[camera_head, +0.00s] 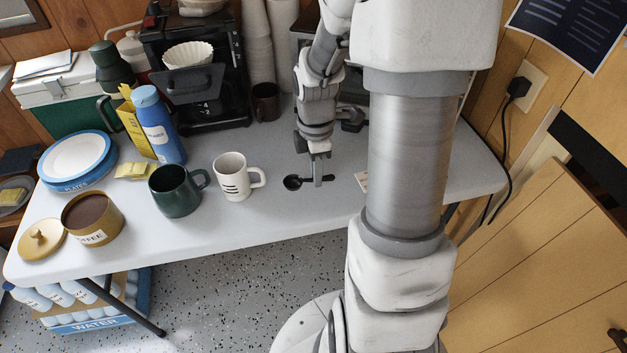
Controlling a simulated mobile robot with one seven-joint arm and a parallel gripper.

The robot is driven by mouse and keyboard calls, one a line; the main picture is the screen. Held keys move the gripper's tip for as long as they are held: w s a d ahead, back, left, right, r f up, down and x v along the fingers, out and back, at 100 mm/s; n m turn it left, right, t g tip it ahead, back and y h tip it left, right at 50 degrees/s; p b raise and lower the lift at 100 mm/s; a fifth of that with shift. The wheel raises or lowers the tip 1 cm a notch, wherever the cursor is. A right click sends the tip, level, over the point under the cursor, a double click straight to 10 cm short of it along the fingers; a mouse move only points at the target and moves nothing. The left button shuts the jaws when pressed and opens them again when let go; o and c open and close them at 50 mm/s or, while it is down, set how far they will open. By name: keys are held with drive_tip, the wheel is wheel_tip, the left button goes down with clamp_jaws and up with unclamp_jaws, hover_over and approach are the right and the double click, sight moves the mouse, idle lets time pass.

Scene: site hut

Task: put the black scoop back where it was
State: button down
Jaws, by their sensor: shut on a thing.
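The black scoop (292,183) is at the right part of the white table, its round bowl to the left and its short handle running right into my gripper. My gripper (317,180) points down and is shut on the scoop's handle. The scoop is at or just above the tabletop; I cannot tell if it touches. An open coffee tin (92,217) labelled COFFEE stands at the table's front left. Its tan lid (42,239) with a knob lies beside it on the left.
A white mug (232,178) stands left of the scoop, and a dark green mug (175,192) is farther left. A blue bottle (160,130), a yellow box (134,125), blue-rimmed plates (78,160) and a coffee maker (195,80) stand behind. The table (250,215) is clear in front of the mugs.

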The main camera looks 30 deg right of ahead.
drive_tip(key=shift+f+b, duration=0.6)
drive_tip(key=shift+f, duration=1.2)
drive_tip(key=shift+f, duration=0.15)
drive_tip(key=c, duration=0.9)
unclamp_jaws()
drive_tip(key=shift+o, duration=0.2)
wheel_tip(320, 180, up, 12)
drive_tip(key=p, duration=0.4)
drive_tip(key=shift+a, duration=0.1)
drive_tip(key=shift+r, duration=0.25)
